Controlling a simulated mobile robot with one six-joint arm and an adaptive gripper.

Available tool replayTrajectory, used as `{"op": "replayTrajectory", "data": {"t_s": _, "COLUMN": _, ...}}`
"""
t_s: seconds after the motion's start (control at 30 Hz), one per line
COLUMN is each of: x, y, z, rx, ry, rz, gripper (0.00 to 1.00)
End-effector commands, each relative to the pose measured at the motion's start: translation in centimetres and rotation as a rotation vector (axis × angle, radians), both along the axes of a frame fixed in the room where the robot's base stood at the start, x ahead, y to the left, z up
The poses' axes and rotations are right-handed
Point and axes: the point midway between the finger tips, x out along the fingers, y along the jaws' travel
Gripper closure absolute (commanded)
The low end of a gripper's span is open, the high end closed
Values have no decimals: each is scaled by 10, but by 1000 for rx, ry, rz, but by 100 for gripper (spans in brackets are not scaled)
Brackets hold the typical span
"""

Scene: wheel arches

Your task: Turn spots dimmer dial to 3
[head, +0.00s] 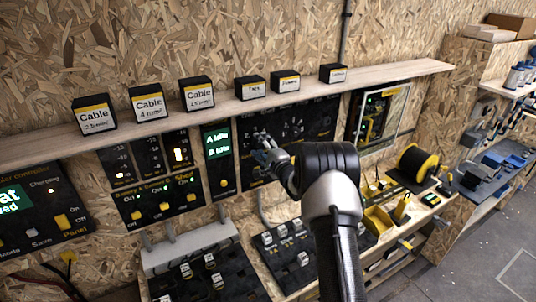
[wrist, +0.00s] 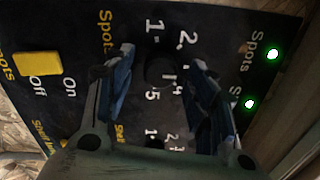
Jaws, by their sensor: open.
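The spots dimmer dial (wrist: 160,70) is a dark round knob on the black panel in the wrist view, beside a yellow "Spots" label. The numbers 1, 2, 4 and 5 show around it; the 3 is hidden, probably behind the right finger. A small white mark shows close to the 4; I cannot tell for sure if it is the pointer. My gripper (wrist: 163,62) is open, with one blue-tipped finger on each side of the dial. Contact is unclear. In the head view my gripper (head: 265,145) is at the black wall panel (head: 320,112) and hides the dial.
A yellow On/Off switch (wrist: 38,63) is left of the dial in the wrist view. A second dial (wrist: 153,143) labelled "Shelf" is below, partly hidden. Green lights (wrist: 272,54) are at the right. A wooden shelf (head: 225,108) with cable boxes runs above the panel.

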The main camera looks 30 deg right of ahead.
Motion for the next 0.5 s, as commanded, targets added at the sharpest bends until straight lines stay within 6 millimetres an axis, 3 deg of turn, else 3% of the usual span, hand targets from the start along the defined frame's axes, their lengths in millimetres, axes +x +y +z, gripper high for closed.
{"op": "replayTrajectory", "data": {"t_s": 0.5, "x": -96, "y": -4, "z": 0, "rx": 0, "ry": 0, "rz": -2, "gripper": 49}}
